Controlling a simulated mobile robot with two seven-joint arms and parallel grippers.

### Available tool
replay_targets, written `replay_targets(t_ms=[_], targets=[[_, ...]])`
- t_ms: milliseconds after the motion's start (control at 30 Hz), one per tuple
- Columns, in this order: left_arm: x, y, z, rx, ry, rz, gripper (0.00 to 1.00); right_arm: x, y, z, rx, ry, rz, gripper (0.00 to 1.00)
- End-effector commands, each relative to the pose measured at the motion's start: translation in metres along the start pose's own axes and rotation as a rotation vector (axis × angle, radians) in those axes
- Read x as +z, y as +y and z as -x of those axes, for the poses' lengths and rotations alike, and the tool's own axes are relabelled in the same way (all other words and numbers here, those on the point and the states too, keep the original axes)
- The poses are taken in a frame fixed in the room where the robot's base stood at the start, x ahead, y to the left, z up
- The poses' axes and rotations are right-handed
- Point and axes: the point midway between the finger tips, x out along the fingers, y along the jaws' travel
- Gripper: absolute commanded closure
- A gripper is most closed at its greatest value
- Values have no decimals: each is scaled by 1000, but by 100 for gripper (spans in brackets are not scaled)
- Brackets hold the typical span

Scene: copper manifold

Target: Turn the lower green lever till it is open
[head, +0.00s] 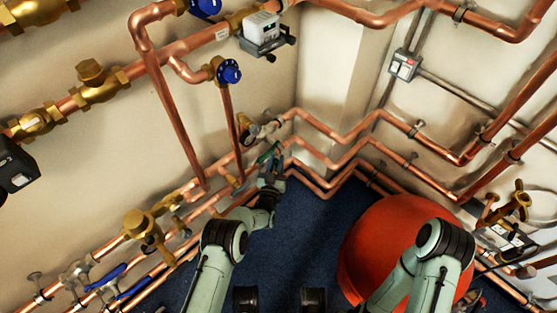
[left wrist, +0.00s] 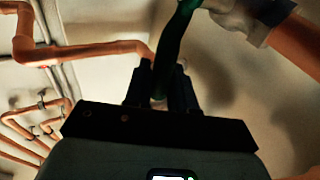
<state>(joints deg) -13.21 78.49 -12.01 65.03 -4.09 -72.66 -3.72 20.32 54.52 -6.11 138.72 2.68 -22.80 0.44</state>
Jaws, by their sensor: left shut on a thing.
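The green lever (left wrist: 172,45) runs down from a pale valve body (left wrist: 232,14) at the top of the left wrist view. Its lower end lies between the two dark fingers of my left gripper (left wrist: 160,90), which is shut on it. In the head view, my left gripper (head: 268,162) reaches in among the copper pipes by the corner, and the green lever (head: 274,150) is small and partly hidden by it. I cannot read the lever's exact angle to its pipe. My right arm shows at the lower right of the head view, but its gripper is not visible.
Copper pipes (head: 170,125) run close around the left gripper. A large orange-red vessel (head: 385,235) stands to its right on blue floor (head: 305,215). Blue levers (head: 105,276) sit on lower-left pipes. A blue-handled valve (head: 229,71) and a brass valve (head: 139,223) are nearby.

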Motion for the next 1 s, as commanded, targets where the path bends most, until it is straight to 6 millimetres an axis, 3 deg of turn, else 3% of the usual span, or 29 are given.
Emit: replay_targets(t_ms=[500,1000], targets=[[6,-15,22,-10,283,189,100,0,0,0,0,0,0,39],[7,-18,25,-11,348,234,100,0,0,0,0,0,0,39]])
